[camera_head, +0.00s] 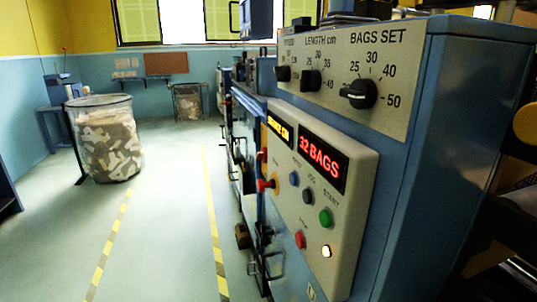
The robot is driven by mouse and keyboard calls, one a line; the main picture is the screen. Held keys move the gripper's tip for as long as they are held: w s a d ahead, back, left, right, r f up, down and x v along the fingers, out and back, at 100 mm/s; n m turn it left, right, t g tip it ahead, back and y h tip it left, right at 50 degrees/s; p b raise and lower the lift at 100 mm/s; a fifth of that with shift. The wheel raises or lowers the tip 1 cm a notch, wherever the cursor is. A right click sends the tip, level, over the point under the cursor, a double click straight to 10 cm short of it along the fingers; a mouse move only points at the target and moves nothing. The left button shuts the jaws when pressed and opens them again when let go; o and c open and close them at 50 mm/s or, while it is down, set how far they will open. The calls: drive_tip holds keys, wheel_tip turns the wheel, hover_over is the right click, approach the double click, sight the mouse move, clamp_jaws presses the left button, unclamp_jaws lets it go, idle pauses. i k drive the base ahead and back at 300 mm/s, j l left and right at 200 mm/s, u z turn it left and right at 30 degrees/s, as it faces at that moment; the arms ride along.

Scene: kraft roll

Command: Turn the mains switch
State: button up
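A red rotary handle on a yellow plate, which looks like the mains switch (267,185), sits at the left edge of the pale control panel (335,235) on the blue machine. It is seen at a steep angle, and its label is too small to read. The panel has an amber display (280,131) and a red display reading "32 BAGS" (322,160). My gripper is not in view.
Above the panel, a sloped plate holds black knobs, including the bags-set knob (359,94). The blue cabinet (425,170) fills the right. Handles (265,265) stick out low on the machine's left side. Open floor (165,235) with striped lines lies left; a scrap bin (105,140) stands farther back.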

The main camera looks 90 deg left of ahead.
sight(263, 156)
drive_tip(key=u, duration=2.3)
